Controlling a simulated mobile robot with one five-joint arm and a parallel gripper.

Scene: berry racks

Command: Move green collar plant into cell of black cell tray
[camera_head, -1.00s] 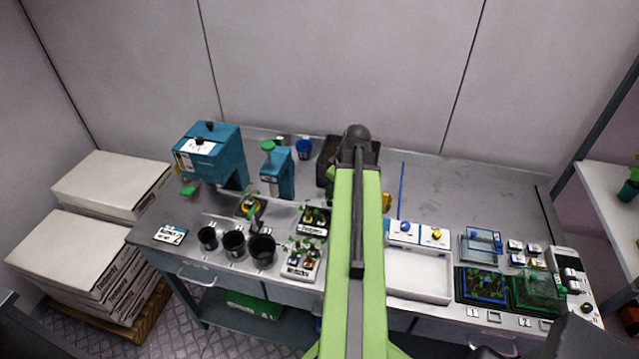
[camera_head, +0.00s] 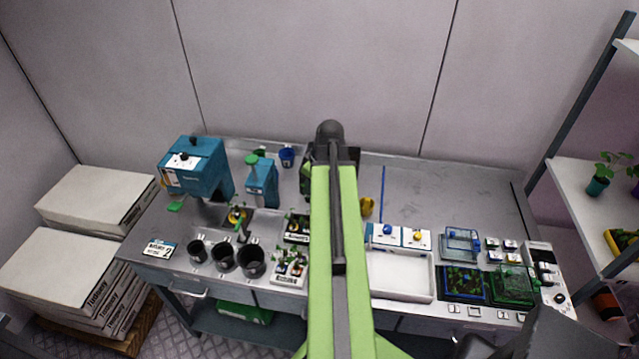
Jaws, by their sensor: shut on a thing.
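My arm rises through the middle of the view, and its far end covers the bench behind it. My gripper is hidden behind the arm, so its jaws and anything in them do not show. Small plants stand in a dark tray (camera_head: 287,238) and a white-fronted tray (camera_head: 287,281) left of the arm; collar colours are too small to tell. A single seedling (camera_head: 241,229) stands behind the black pots. A black tray with green plants (camera_head: 441,290) lies at the right front; I cannot tell whether it is the black cell tray.
Three black pots (camera_head: 224,258) line the left front. A blue machine (camera_head: 206,178) and a smaller blue device (camera_head: 262,184) stand behind. An empty white tray (camera_head: 398,289) lies right of the arm. Shelves (camera_head: 575,195) stand at the right.

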